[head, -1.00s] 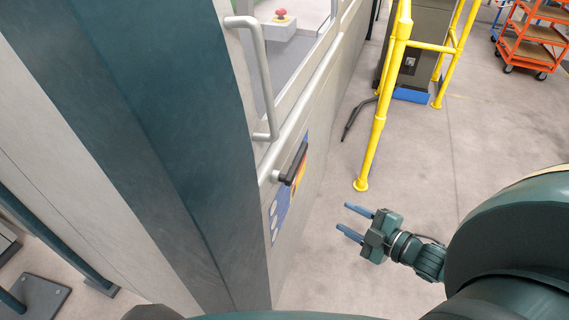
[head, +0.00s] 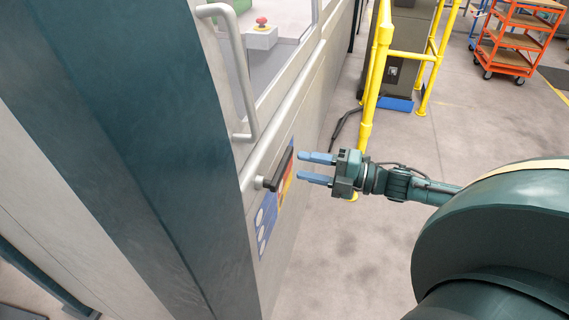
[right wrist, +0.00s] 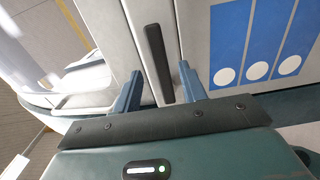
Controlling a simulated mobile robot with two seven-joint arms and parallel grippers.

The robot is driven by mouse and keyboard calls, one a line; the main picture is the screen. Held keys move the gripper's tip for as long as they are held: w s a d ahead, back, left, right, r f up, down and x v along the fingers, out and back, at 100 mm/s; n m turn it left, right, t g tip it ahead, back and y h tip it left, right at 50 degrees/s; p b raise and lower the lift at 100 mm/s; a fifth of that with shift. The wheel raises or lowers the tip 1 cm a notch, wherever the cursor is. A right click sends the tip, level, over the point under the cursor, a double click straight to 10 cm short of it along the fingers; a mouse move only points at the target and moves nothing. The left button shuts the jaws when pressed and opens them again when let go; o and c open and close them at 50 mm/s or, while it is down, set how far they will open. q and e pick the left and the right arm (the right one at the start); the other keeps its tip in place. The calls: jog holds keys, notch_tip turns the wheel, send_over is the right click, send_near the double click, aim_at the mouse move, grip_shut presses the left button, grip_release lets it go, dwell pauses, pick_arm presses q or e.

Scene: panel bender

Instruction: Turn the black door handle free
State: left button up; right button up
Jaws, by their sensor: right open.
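The black door handle (head: 280,170) sticks out from the grey machine door, just below a silver rail. In the right wrist view the handle (right wrist: 158,62) is a dark bar standing nearly upright in the picture, between my two fingers. My right gripper (head: 302,170) is open, its blue fingertips pointing at the handle from the right, with a small gap in the head view. In the right wrist view the right gripper (right wrist: 160,90) spans both sides of the handle, and I see no contact. My left gripper is not in view.
A silver pull bar (head: 240,75) is on the door above the handle. A blue panel with white circles (right wrist: 257,45) lies beside the handle. A yellow guard rail (head: 375,75) and an orange cart (head: 507,42) stand farther back.

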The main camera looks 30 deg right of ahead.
aim_at(288, 163)
jog(key=shift+x, duration=3)
jog(key=shift+c, duration=0.4)
grip_shut()
